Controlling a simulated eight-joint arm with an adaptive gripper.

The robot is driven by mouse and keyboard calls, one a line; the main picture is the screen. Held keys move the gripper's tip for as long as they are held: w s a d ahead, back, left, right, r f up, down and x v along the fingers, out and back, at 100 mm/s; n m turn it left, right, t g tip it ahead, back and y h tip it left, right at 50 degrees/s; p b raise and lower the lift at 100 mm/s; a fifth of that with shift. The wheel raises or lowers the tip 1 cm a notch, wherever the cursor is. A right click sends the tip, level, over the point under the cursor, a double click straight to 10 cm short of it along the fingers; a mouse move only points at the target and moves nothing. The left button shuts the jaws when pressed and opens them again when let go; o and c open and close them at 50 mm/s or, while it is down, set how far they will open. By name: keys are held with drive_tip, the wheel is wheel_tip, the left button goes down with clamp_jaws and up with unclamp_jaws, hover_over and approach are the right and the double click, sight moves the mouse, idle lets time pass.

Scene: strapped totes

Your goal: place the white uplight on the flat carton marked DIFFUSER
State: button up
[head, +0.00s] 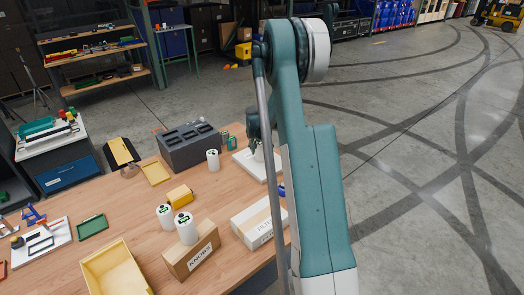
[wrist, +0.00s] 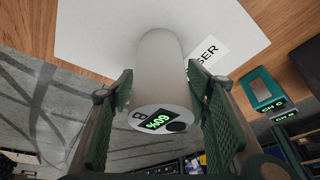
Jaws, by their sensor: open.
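The white uplight (wrist: 160,65) is a cylinder with a green-lit display on its near end. Its far end meets the white top of the flat carton (wrist: 95,30), whose label shows only "USER"; it looks upright on it. My gripper (wrist: 158,84) is open, with one green-padded finger on each side of the uplight. Whether the pads touch it is unclear. In the head view the carton (head: 243,164) lies at the table's right side, partly behind my arm. My gripper (head: 254,138) is above it and the uplight there is mostly hidden.
Similar white cylinders stand by the grey case (head: 187,145), near a yellow block (head: 180,195), and on the KNOBS carton (head: 192,257). Another white carton (head: 256,224) lies nearer. Small teal devices (wrist: 262,90) stand beside the flat carton. A yellow bin (head: 112,275) is at front left.

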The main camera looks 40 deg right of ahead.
sight(260, 145)
drive_tip(key=shift+v, duration=5.95)
drive_tip(key=shift+s+a+r, duration=0.1)
drive_tip(key=shift+a+r, duration=0.2)
drive_tip(key=shift+a, duration=0.1)
drive_tip(key=s+a+r+n+t, duration=0.1)
drive_tip(key=s+a+r+n, duration=0.1)
drive_tip(key=s+a+r, duration=0.55)
drive_tip(key=s+a+r+n+t+y, duration=0.15)
drive_tip(key=a+r, duration=0.25)
drive_tip(key=a, duration=0.6)
drive_tip(key=s+a+r+n, duration=0.2)
drive_tip(key=s+a+r, duration=0.35)
drive_tip(key=a, duration=0.35)
drive_tip(key=s+a+n+t+y, duration=0.1)
drive_tip(key=s+a+n, duration=0.1)
drive_tip(key=s+a, duration=0.8)
drive_tip(key=s+a+n+t+y, duration=0.1)
drive_tip(key=s+a+n, duration=0.2)
drive_tip(key=s+a, duration=0.7)
drive_tip(key=s, duration=0.5)
drive_tip(key=shift+f+n, duration=0.35)
drive_tip(key=shift+f, duration=0.05)
